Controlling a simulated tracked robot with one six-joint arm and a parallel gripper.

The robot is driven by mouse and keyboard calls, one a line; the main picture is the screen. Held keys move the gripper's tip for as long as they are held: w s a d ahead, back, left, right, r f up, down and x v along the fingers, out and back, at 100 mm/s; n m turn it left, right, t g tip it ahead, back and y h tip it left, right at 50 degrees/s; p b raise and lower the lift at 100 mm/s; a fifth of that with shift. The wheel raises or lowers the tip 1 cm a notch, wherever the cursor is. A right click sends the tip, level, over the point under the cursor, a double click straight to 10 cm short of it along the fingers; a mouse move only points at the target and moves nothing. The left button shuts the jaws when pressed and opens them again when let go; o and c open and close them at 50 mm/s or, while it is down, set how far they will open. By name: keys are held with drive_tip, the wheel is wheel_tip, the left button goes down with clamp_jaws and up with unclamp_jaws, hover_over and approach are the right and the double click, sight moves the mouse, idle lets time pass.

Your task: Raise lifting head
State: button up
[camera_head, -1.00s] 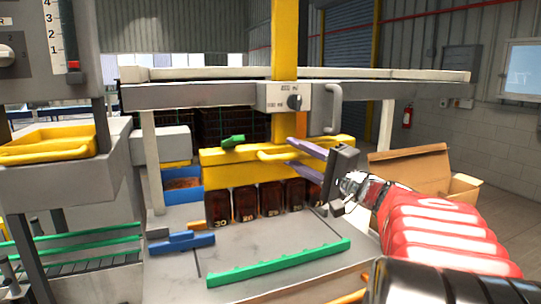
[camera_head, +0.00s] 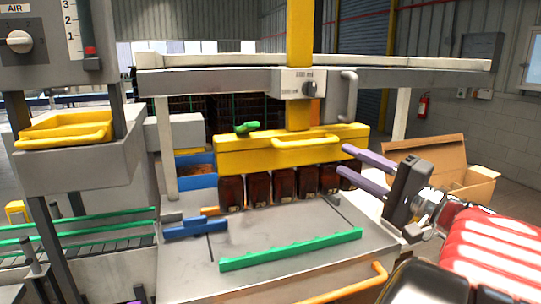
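The lifting head is a long yellow block (camera_head: 240,158) on a yellow column (camera_head: 300,40), with a curved yellow handle (camera_head: 305,141) on its front. A row of several dark amber bottles (camera_head: 283,184) is directly under it; I cannot tell whether they touch the table or hang from it. My gripper (camera_head: 353,164) has two purple fingers spread apart. It is open and empty, to the right of the handle and apart from it, near the block's right end, pointing left.
A grey crossbar (camera_head: 200,80) carries a dial (camera_head: 310,88) and a grey handle (camera_head: 349,95). A green toothed rail (camera_head: 290,250) and a blue block (camera_head: 195,228) lie on the grey table (camera_head: 250,225). A cardboard box (camera_head: 430,160) stands right.

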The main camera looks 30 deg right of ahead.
drive_tip(key=shift+v, duration=0.85)
drive_tip(key=shift+w, duration=0.1)
